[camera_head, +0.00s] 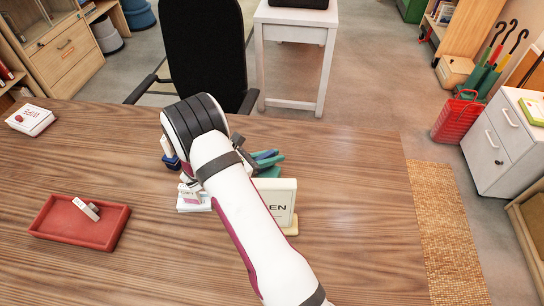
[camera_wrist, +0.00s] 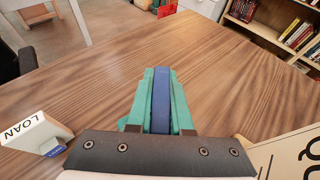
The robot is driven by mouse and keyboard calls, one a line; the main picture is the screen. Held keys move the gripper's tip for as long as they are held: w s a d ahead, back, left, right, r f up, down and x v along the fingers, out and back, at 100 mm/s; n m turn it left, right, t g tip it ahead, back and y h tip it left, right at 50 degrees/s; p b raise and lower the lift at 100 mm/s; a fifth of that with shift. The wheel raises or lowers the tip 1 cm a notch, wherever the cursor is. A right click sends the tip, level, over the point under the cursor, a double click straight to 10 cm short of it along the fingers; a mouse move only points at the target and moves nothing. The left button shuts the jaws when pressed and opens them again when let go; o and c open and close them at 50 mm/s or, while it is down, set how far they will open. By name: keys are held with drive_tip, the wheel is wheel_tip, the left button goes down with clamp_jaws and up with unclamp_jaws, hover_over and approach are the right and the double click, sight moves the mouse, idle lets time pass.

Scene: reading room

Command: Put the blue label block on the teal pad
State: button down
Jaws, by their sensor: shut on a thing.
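A white sign on a pale base (camera_head: 273,203) stands close to my gripper. A white LOAN block (camera_wrist: 30,132) is at the wrist view's left. A red tray (camera_head: 48,230) holds a small white block. A white box (camera_head: 30,120) and woven mat (camera_head: 445,220) lie farther out. The table's right is clear.

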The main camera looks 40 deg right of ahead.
drive_tip(key=c, duration=0.8)
unclamp_jaws()
drive_tip(key=shift+f, duration=0.15)
drive_tip(key=shift+c, duration=0.2)
drive_tip(key=shift+a+r, duration=0.3)
drive_tip(key=v, duration=1.1)
drive_tip(key=shift+a, duration=0.25)
